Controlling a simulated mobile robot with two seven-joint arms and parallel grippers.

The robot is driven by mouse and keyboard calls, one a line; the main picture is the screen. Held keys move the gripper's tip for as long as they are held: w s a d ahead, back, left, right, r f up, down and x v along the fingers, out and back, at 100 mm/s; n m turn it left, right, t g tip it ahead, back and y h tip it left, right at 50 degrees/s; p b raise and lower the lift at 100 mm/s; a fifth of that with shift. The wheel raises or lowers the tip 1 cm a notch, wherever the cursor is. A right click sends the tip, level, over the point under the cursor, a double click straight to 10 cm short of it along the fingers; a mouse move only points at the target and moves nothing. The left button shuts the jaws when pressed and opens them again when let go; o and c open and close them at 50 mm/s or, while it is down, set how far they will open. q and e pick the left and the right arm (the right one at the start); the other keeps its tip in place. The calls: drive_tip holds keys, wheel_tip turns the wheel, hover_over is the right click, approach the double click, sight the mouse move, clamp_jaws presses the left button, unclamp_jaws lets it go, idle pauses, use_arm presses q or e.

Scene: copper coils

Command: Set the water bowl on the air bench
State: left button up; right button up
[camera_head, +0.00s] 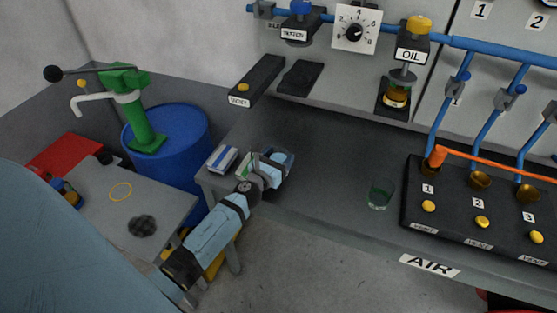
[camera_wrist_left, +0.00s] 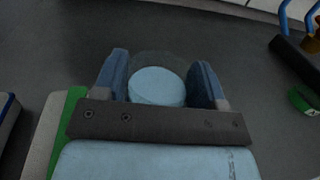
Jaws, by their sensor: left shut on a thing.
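The water bowl (camera_wrist_left: 157,86) is clear with light blue water, and sits between the two blue fingers of my left gripper (camera_wrist_left: 160,88) in the wrist view. In the head view my left gripper (camera_head: 275,166) reaches over the left end of the air bench (camera_head: 330,185), the dark grey bench with the AIR label. The bowl (camera_head: 281,156) shows there at the fingertips, partly hidden by the gripper. I cannot tell whether its base touches the bench top. My right gripper is not in view.
A blue-and-white box (camera_head: 221,159) and a green-and-white box (camera_head: 243,165) stand close to the left gripper. A green glass (camera_head: 380,194) stands to the right, before the black valve panel (camera_head: 470,215). The bench between gripper and glass is clear.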

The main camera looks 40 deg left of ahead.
use_arm(q)
drive_tip(key=shift+f+b, duration=0.2)
drive_tip(key=shift+b, duration=0.1)
drive_tip(key=o, duration=1)
drive_tip(key=shift+r, duration=0.1)
drive_tip(key=shift+o, duration=0.2)
drive_tip(key=shift+r+p, duration=0.4)
drive_tip(key=shift+p, duration=0.1)
drive_tip(key=s, duration=0.3)
drive_tip(key=s+b, duration=0.1)
drive_tip(key=s, duration=0.3)
drive_tip(key=s+d+b, duration=0.1)
drive_tip(key=s, duration=0.3)
drive_tip(key=shift+f, duration=0.3)
drive_tip(key=shift+s+r+b, duration=0.1)
drive_tip(key=shift+s+b, duration=0.2)
drive_tip(key=shift+s, duration=0.2)
